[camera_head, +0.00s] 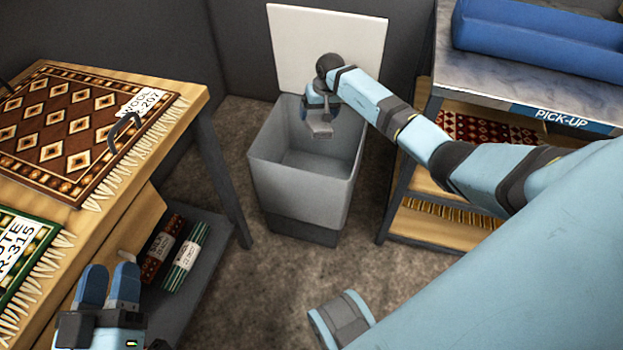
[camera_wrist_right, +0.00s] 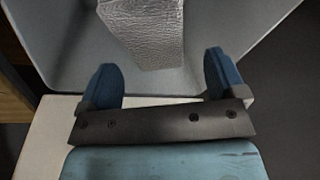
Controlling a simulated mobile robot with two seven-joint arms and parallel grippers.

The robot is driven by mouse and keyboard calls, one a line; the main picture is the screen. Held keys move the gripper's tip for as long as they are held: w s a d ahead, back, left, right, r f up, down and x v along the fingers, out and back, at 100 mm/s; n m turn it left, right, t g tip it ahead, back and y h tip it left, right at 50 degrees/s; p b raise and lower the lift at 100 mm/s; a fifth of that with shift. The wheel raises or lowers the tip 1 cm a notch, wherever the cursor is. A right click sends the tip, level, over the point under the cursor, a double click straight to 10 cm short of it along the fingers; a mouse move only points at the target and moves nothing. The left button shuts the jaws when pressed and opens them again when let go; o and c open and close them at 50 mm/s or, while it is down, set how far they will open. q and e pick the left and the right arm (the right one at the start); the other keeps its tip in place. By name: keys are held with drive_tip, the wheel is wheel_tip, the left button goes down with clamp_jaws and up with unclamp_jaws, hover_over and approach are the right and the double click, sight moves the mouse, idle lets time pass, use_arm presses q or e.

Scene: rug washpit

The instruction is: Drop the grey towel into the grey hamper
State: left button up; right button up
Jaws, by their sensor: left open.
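The grey hamper (camera_head: 305,185) stands on the floor in the middle of the head view, its pale lid (camera_head: 325,45) raised at the back. My right gripper (camera_head: 318,108) is over the hamper's opening, pointing down. In the right wrist view the fingers (camera_wrist_right: 162,80) are spread, with clear gaps beside the grey towel (camera_wrist_right: 150,40). The towel is a textured grey block beyond the fingertips, and neither finger visibly grips it. It also shows just below the gripper in the head view (camera_head: 318,131), within the hamper's outline. My left gripper (camera_head: 108,275) is open and empty at the lower left.
A wooden table (camera_head: 190,88) with patterned rugs (camera_head: 75,125) stands on the left. Rolled rugs (camera_head: 175,250) lie on its lower shelf. On the right, a pick-up shelf unit (camera_head: 480,95) holds a blue roll (camera_head: 540,40). Open floor (camera_head: 255,290) lies in front of the hamper.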

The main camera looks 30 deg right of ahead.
drive_tip(key=shift+o, duration=0.4)
drive_tip(key=shift+r+p, duration=0.4)
drive_tip(key=shift+r, duration=0.1)
drive_tip(key=r, duration=0.1)
drive_tip(key=r+p, duration=0.2)
drive_tip(key=shift+s+d, duration=0.25)
use_arm(q)
drive_tip(key=s+a+f+g+y+p, duration=0.2)
drive_tip(key=a+f+g+y+p, duration=0.2)
drive_tip(key=f, duration=0.5)
drive_tip(key=shift+s+a+f+n+g+y+p, duration=0.15)
drive_tip(key=shift+a+f+n+g+y+p, duration=0.2)
drive_tip(key=shift+a+g+p, duration=0.5)
use_arm(e)
wheel_tip(320, 180, up, 10)
drive_tip(key=s, duration=0.1)
drive_tip(key=shift+s+d+f, duration=0.2)
drive_tip(key=shift+s+d, duration=0.15)
drive_tip(key=shift+d, duration=0.1)
use_arm(q)
drive_tip(key=shift+d+r+t, duration=0.1)
drive_tip(key=shift+d+t, duration=0.05)
drive_tip(key=shift+t, duration=0.1)
